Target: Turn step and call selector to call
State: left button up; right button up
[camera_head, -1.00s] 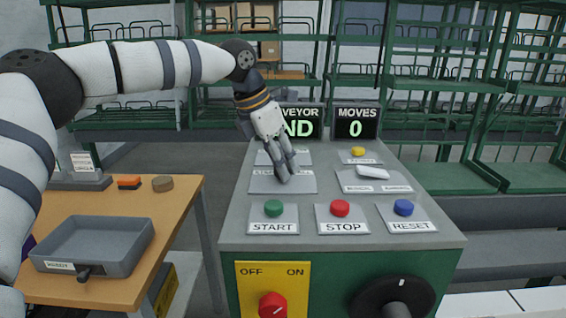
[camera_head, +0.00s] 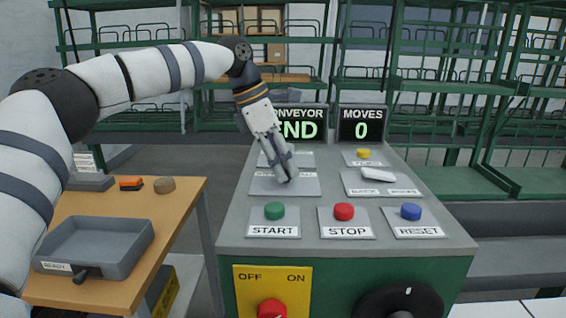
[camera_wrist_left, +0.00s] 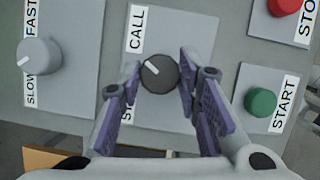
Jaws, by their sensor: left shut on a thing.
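The step and call selector is a dark round knob (camera_wrist_left: 160,75) with a white pointer mark, on a grey plate, in the left wrist view. The mark points to the upper left in that view, toward the side of the CALL label (camera_wrist_left: 137,29). The other label is mostly hidden by a finger. My left gripper (camera_wrist_left: 158,90) has its purple-padded fingers on either side of the knob, shut on it. In the head view my left gripper (camera_head: 286,179) reaches down onto the selector plate (camera_head: 308,187) and hides the knob. My right gripper is not in view.
The green START button (camera_head: 274,211), red STOP button (camera_head: 344,211) and blue RESET button (camera_head: 410,211) sit in front of the plate. A white switch (camera_head: 378,174) is to the right. A FAST/SLOW knob (camera_wrist_left: 39,56) is beside the selector. The conveyor display (camera_head: 299,125) stands behind.

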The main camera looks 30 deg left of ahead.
pick_arm(q)
jog(key=o, duration=1.1)
jog(key=v, duration=1.2)
